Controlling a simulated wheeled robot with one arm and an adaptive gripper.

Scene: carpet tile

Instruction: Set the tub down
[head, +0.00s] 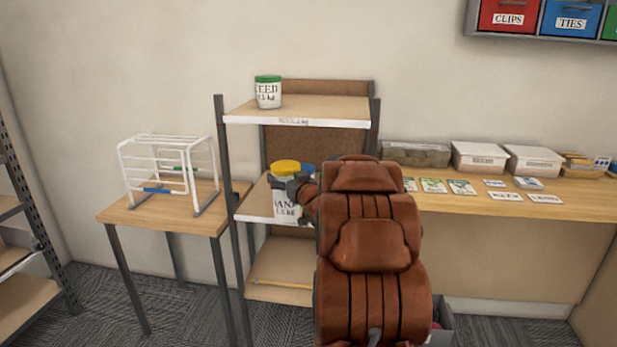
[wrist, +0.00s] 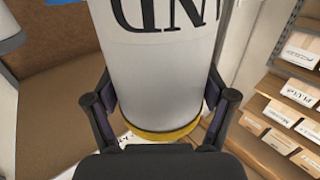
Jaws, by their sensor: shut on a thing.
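A white tub with a yellow lid and black lettering ending in "AND" (head: 286,208) is held at the middle level of the shelf rack. It fills the middle of the wrist view (wrist: 160,75), where it appears upside down. My gripper (head: 296,187) is shut on its sides, with a finger on each side in the wrist view (wrist: 160,105). The tub overlaps the front edge of the middle shelf (head: 250,218); I cannot tell whether its base touches the shelf. A blue-lidded thing (head: 307,169) shows partly behind it.
A white tub with a green lid (head: 268,93) stands on the top shelf (head: 325,109). A side table (head: 115,213) with a white wire rack (head: 170,165) stands left. A counter (head: 480,203) with boxes and cards is right. My arm hides the shelf's right part.

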